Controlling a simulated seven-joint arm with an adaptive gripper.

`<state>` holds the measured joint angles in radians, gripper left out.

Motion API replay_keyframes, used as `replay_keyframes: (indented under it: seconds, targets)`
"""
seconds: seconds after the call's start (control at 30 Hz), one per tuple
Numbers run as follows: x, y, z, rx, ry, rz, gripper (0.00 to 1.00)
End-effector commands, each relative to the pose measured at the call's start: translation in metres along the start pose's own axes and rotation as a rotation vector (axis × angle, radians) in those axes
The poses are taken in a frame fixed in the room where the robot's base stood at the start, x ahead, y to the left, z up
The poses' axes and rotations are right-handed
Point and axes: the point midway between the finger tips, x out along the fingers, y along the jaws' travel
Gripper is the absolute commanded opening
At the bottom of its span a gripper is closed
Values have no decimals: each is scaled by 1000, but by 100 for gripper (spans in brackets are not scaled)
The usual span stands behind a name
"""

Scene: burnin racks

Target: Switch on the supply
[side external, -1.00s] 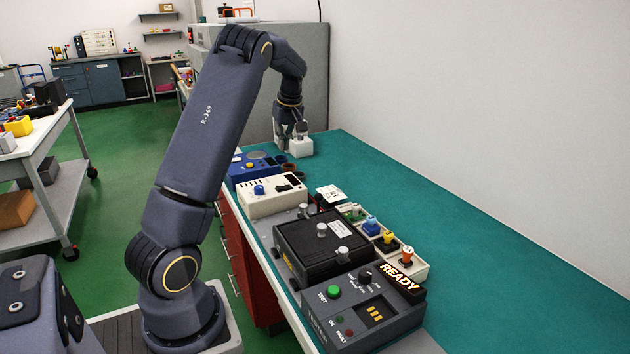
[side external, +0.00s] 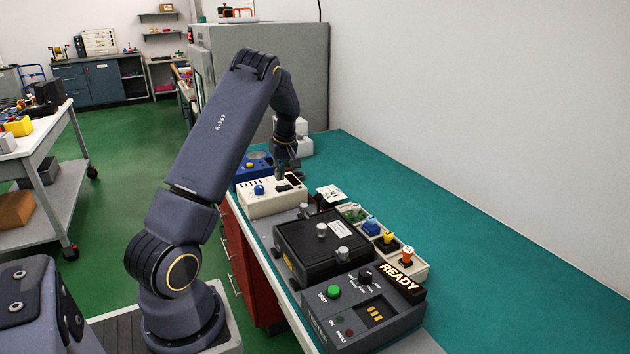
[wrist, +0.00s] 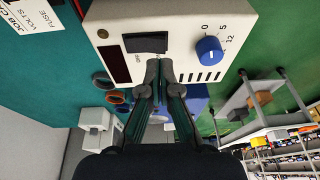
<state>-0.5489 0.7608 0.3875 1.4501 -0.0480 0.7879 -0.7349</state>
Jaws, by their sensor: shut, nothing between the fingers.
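The supply is a cream box (side external: 262,207) on the bench, with a blue knob (side external: 259,190). In the wrist view the supply's face (wrist: 177,70) shows a black rocker switch (wrist: 145,43), a dark display window (wrist: 113,64) and the blue dial (wrist: 208,50) marked 0, 5 and 12. My gripper (wrist: 160,65) is shut and empty, with its fingertips just beside the switch's edge. In the side view my gripper (side external: 281,176) is low over the far part of the supply. Whether it touches is unclear. The switch's position cannot be told.
A black lidded unit (side external: 322,240) and a tester (side external: 360,315) with a lit READY sign (side external: 398,277) stand nearer the camera. A blue device (side external: 245,170) is behind the supply. A tray of coloured plugs (side external: 415,268) lies right. The bench's right side is clear.

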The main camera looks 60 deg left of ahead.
Motion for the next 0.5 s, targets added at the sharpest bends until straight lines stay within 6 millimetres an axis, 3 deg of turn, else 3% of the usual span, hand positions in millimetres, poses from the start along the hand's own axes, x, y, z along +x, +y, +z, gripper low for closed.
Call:
replay_keyframes:
  seconds: [0.2, 0.5]
  targets:
    - [21, -2, 6, 0, 0, 0, 0]
    - [24, -2, 7, 0, 1, 2, 0]
